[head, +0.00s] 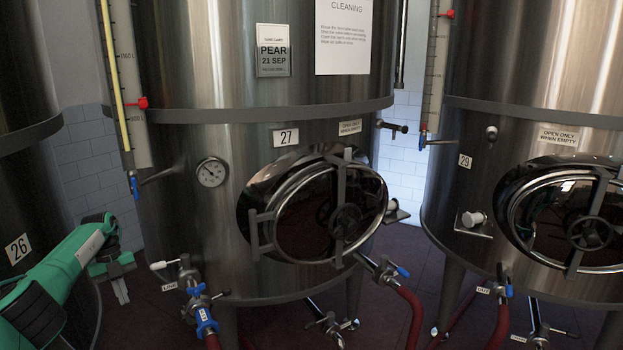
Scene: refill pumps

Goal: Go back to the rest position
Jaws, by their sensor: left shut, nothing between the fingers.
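My left gripper (121,291) is at the lower left of the head view, on the green arm that comes in from the left. Its fingers are shut, point down and hold nothing. It is in front of tank 26 (25,170) and to the left of the valves on tank 27 (230,130), with a gap between it and the white-handled valve (170,264). My right gripper is not in view.
Tank 27 has a round hatch (320,212), a dial gauge (211,172) and blue-handled valves (201,310) with red hoses (412,315). Tank 29 (540,120) stands at the right with its own hatch (580,228). Dark red floor (405,250) shows between the tanks.

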